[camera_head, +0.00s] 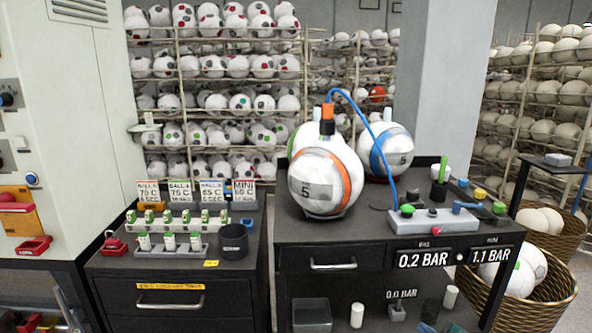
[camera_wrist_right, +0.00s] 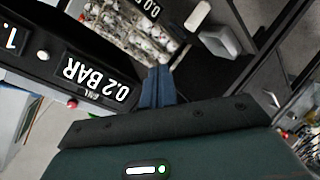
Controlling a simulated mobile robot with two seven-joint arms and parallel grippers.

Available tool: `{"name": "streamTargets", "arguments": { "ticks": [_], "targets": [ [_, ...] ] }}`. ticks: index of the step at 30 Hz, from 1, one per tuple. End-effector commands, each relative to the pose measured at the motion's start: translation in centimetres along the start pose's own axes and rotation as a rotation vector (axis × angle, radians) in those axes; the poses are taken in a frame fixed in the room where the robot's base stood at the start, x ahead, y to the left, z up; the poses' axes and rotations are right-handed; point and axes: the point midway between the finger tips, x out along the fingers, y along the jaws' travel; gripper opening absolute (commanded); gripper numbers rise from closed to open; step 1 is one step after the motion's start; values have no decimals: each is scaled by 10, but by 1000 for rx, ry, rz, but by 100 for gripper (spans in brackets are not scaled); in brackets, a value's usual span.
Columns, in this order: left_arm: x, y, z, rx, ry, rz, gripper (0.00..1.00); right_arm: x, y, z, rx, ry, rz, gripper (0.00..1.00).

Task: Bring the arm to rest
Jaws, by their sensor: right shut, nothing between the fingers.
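My right gripper (camera_wrist_right: 158,88) shows in the right wrist view, its two blue fingers pressed together with nothing between them. It is in front of the dark pump bench (camera_head: 290,240), near the panel reading 0.2 BAR (camera_wrist_right: 95,78). The fingers are clear of that panel in the picture. In the head view I cannot make out the right gripper clearly. My left gripper is in neither view.
A white ball with an orange band (camera_head: 320,180) sits on the bench, joined to a blue hose (camera_head: 365,115). A control box (camera_head: 430,220) stands to its right. A lower shelf holds a grey bin (camera_head: 311,315). Wicker baskets (camera_head: 550,290) of balls stand at the right.

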Motion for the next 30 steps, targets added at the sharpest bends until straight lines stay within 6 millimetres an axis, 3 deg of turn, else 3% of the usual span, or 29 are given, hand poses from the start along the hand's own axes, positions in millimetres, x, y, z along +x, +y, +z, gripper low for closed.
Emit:
{"name": "streamTargets", "arguments": {
  "ticks": [1, 6, 9, 12, 15, 19, 30],
  "targets": [
    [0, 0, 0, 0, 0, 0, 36, -12, -42, -10, 65, 10, -48, 0],
    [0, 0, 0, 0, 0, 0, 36, -71, -152, -45, 319, 7, -175, 0],
    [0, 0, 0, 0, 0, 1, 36, -117, -199, -66, 489, -23, -226, 0],
    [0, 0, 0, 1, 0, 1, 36, -158, -226, -79, 640, -69, -251, 0],
    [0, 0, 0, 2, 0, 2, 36, -191, -238, -87, 752, -114, -257, 0],
    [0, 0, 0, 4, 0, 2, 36, -215, -243, -91, 837, -155, -254, 0],
    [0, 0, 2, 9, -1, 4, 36, -220, -240, -86, 847, -164, -238, 0]
  ]
}}
